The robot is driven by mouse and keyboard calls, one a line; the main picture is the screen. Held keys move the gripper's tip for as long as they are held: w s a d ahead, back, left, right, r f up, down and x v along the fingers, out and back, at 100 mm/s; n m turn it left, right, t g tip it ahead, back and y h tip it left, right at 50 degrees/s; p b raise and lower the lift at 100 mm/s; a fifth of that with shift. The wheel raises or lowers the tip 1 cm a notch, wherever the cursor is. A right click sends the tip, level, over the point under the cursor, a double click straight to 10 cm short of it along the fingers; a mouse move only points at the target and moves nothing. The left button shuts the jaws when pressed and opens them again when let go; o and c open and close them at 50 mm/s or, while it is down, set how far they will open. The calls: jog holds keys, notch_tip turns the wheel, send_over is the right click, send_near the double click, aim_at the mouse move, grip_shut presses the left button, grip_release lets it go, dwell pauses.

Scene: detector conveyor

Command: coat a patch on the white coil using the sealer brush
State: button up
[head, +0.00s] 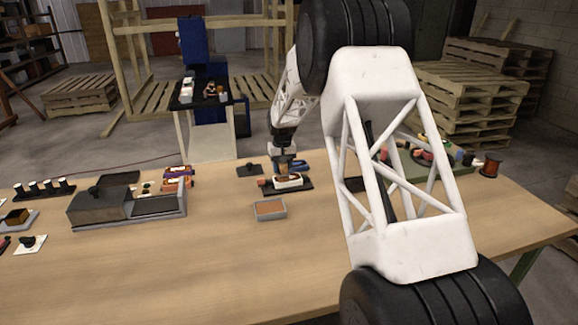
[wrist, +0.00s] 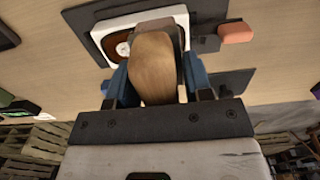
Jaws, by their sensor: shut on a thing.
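My gripper (head: 289,164), with blue fingers, is low over the middle of the table. In the wrist view my gripper (wrist: 156,82) is shut on the wooden handle of the sealer brush (wrist: 154,60). The brush reaches down over the white coil (wrist: 108,42), which has a brown middle with a small pale round part. The brush hides part of the coil. In the head view the white coil (head: 288,182) lies on a dark plate (head: 303,187), right under the brush. I cannot tell whether the bristles touch it.
A grey tray with a brown-orange filling (head: 269,209) stands just in front. A small dark plate (head: 249,170) lies behind left. A pinkish block (wrist: 236,32) is beside the coil's plate. A grey conveyor box (head: 103,205) stands left. My arm hides part of the right side. The front table is clear.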

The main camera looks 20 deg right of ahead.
jog(key=shift+a, duration=1.95)
jog(key=shift+w+d, duration=0.15)
jog(key=shift+d, duration=0.3)
jog(key=shift+d+f, duration=0.1)
jog(key=shift+d, duration=5.5)
jog(key=shift+a, duration=6.1)
notch_tip(320, 180, up, 8)
jog(key=shift+r, duration=0.25)
jog(key=shift+d, duration=0.15)
jog(key=d, duration=0.7)
jog(key=shift+d, duration=0.4)
jog(key=shift+f, duration=0.1)
